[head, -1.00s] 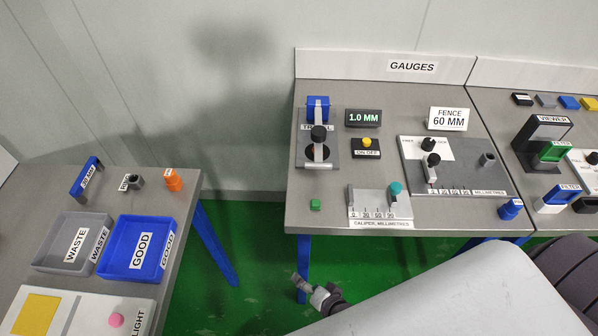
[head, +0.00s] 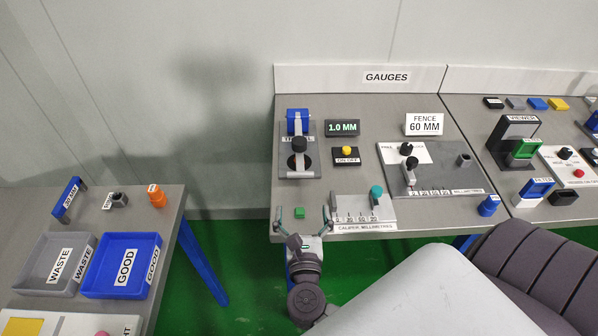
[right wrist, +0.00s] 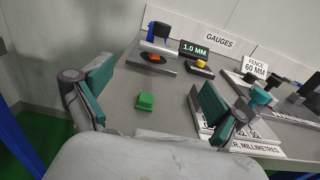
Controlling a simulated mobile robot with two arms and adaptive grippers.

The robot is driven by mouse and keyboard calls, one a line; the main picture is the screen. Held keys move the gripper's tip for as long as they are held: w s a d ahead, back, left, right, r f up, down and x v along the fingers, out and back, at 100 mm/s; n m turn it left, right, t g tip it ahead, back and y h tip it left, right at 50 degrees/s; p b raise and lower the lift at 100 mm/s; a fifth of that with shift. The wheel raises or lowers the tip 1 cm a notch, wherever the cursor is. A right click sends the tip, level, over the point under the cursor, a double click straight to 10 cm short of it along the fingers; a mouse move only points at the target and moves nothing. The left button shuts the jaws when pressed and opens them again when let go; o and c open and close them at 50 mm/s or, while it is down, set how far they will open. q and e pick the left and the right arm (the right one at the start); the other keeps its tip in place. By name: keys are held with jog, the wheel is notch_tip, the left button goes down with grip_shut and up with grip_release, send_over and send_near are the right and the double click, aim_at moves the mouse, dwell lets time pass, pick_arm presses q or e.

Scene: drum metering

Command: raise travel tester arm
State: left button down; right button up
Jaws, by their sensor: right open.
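The travel tester (head: 283,172) stands at the back left of the gauges table, with a blue upright (head: 297,119), a grey base and an arm carrying a black knob (head: 299,145). In the right wrist view its pale arm (right wrist: 160,47) lies above a dark round spot with orange on it. Its label is partly hidden by the knob. My right gripper (head: 302,213) is open and empty at the table's front left edge, in front of the tester and apart from it. Its spread fingers show in the right wrist view (right wrist: 155,90). My left gripper is not in view.
A small green block (head: 299,212) lies between the tester and my right gripper. The caliper (head: 352,211) is close right of the gripper. A 1.0 MM display (head: 343,128) and an on/off box (head: 346,157) stand right of the tester. The table's left strip is clear.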

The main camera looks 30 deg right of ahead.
aim_at(301, 175)
jog(key=p+x, duration=0.3)
jog(key=x, duration=0.8)
jog(key=shift+w+r, duration=0.1)
jog(key=shift+w, duration=0.05)
jog(key=shift+w+d, duration=0.25)
jog(key=shift+w, duration=0.15)
